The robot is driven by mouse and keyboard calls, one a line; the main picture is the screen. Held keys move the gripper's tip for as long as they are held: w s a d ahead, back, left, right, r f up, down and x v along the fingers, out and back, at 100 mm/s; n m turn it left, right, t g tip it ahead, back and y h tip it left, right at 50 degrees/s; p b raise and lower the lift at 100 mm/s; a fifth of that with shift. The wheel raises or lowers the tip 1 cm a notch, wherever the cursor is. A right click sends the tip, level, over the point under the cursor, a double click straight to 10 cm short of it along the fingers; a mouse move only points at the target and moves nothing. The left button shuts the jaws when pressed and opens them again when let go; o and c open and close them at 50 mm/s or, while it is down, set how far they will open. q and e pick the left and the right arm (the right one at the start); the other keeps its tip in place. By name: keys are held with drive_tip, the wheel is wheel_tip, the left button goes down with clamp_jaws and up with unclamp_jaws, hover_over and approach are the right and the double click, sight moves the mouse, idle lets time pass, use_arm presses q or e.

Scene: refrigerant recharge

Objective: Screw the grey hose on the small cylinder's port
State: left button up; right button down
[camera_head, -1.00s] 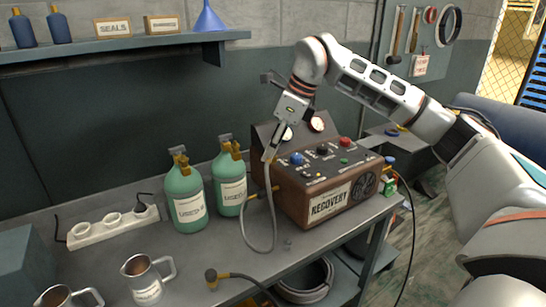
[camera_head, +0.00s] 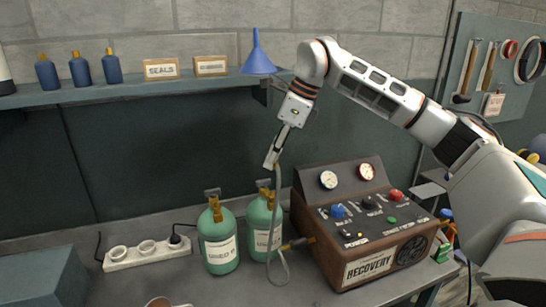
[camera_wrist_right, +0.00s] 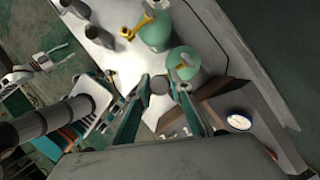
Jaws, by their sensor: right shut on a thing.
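Two green cylinders with brass valves stand side by side on the bench: a left one (camera_head: 219,240) and a right one (camera_head: 260,222). They look close in size. My right gripper (camera_head: 271,163) is shut on the end of the grey hose (camera_head: 278,205), just above the right cylinder's valve. The hose hangs down in front of that cylinder and loops toward a brass fitting on the recovery machine (camera_head: 370,266). In the right wrist view the round grey hose end (camera_wrist_right: 159,84) shows between the fingers, apart from the green cylinder (camera_wrist_right: 183,63) beyond.
The recovery machine stands close right of the cylinders. A white power strip (camera_head: 150,254) lies to their left, and a grey box (camera_head: 45,275) at far left. A shelf (camera_head: 130,92) with blue bottles and a blue funnel (camera_head: 257,55) runs above, behind my gripper.

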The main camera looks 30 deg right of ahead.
sight(277, 168)
drive_tip(key=shift+f, duration=3.15)
use_arm(q)
drive_tip(key=shift+a, duration=0.1)
drive_tip(key=shift+a, duration=0.25)
drive_tip(key=shift+d+f, duration=0.1)
drive_tip(key=shift+d, duration=0.15)
use_arm(e)
drive_tip(key=shift+f, duration=0.25)
use_arm(q)
drive_tip(key=shift+a+f+b, duration=0.2)
drive_tip(key=shift+a+b, duration=0.05)
drive_tip(key=shift+b, duration=0.05)
use_arm(e)
drive_tip(key=shift+f, duration=0.45)
use_arm(q)
drive_tip(key=shift+d, duration=0.1)
use_arm(e)
drive_tip(key=shift+f, duration=0.25)
